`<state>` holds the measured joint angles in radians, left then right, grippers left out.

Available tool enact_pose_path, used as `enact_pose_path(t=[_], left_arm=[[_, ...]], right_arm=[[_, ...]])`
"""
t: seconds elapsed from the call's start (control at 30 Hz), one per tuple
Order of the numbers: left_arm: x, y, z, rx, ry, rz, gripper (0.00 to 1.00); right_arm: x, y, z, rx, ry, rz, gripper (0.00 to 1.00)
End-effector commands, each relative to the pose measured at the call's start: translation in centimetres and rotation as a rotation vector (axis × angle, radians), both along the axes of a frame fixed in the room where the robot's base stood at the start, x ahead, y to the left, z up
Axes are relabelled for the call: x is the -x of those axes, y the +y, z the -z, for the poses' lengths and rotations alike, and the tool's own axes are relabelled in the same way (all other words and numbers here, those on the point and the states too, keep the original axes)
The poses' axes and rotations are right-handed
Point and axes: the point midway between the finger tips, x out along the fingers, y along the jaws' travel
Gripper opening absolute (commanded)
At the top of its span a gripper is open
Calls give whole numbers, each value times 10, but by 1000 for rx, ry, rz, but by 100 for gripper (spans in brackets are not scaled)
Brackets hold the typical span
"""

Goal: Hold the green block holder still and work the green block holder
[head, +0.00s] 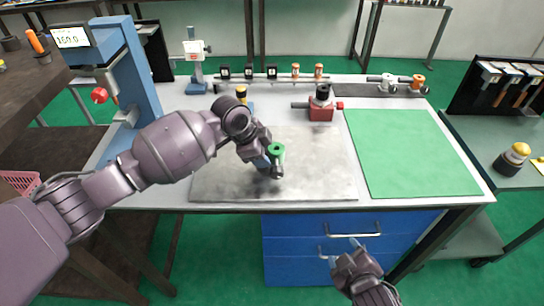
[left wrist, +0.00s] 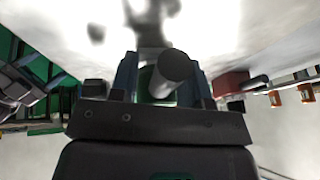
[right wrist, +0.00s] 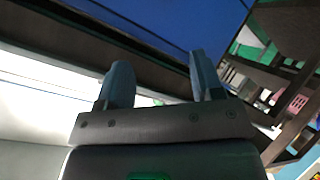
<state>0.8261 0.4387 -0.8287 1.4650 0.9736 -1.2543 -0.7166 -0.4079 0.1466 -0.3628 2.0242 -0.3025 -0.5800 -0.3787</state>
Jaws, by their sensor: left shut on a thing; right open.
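The green block holder (head: 276,149) stands on the grey plate in the middle of the table, with a green round top and a dark part below it. My left gripper (head: 268,164) is shut on it, seen from the left in the head view. In the left wrist view a dark cylinder end (left wrist: 176,66) sticks out between the fingers, with green (left wrist: 148,82) behind it. The fingers hide much of the holder. My right gripper (head: 344,250) is open and empty in front of the blue drawers, below the table top; its two fingers show apart in the right wrist view (right wrist: 155,85).
A red block with a black knob (head: 321,108) stands behind the plate (head: 320,175). A green mat (head: 410,150) lies clear on the right. A blue press (head: 135,70) stands at the left. The blue drawers (head: 300,225) have handles that jut out near my right gripper.

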Motion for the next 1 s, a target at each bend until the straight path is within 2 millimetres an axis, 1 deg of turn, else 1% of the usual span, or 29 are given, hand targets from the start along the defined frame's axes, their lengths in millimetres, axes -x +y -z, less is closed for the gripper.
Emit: enact_pose_path(t=[0.03, 0.2, 0.4, 0.6, 0.83, 0.93, 1.0], left_arm=[[1, 1, 5, -6, 5, -1, 17], [1, 1, 5, -6, 5, -1, 17], [1, 1, 5, -6, 5, -1, 17], [1, 1, 5, -6, 5, -1, 17], [1, 1, 5, -6, 5, -1, 17], [1, 1, 5, -6, 5, -1, 17], [1, 1, 5, -6, 5, -1, 17]], right_arm=[[5, -6, 6, -41, 9, 33, 61], [15, -21, 15, -175, 18, 134, 61], [23, -33, 22, -274, 22, 210, 61], [26, -36, 24, -306, 24, 234, 61], [26, -36, 24, -306, 23, 233, 61], [25, -35, 24, -288, 20, 222, 61], [23, -31, 23, -246, 14, 197, 61]])
